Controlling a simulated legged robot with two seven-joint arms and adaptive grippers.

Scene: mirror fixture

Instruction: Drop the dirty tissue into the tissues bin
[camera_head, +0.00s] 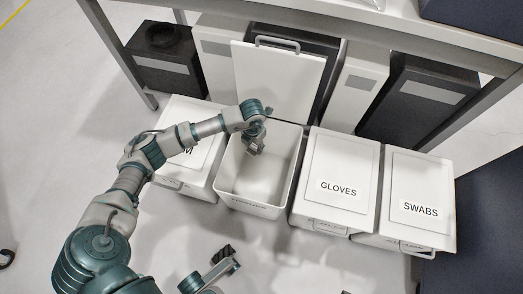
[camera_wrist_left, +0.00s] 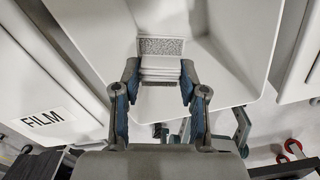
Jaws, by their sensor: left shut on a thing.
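The tissues bin (camera_head: 225,180) stands open in the row of white bins, its raised lid (camera_head: 278,85) leaning back behind it. My left gripper (camera_head: 254,143) is over the bin's opening, towards its back. In the left wrist view the left gripper (camera_wrist_left: 160,85) is shut on a small pale folded piece, which looks like the tissue (camera_wrist_left: 161,68), with a speckled grey patch at its far end. The bin's pale inside (camera_wrist_left: 225,60) lies beyond it. My right gripper (camera_head: 222,256) shows only partly at the bottom; its jaws are unclear.
A closed FILM bin (camera_head: 180,175) stands left of the open bin. Closed GLOVES (camera_head: 335,170) and SWABS (camera_head: 420,190) bins stand to the right. A table (camera_head: 350,28) overhangs black and white boxes behind. The floor in front is clear.

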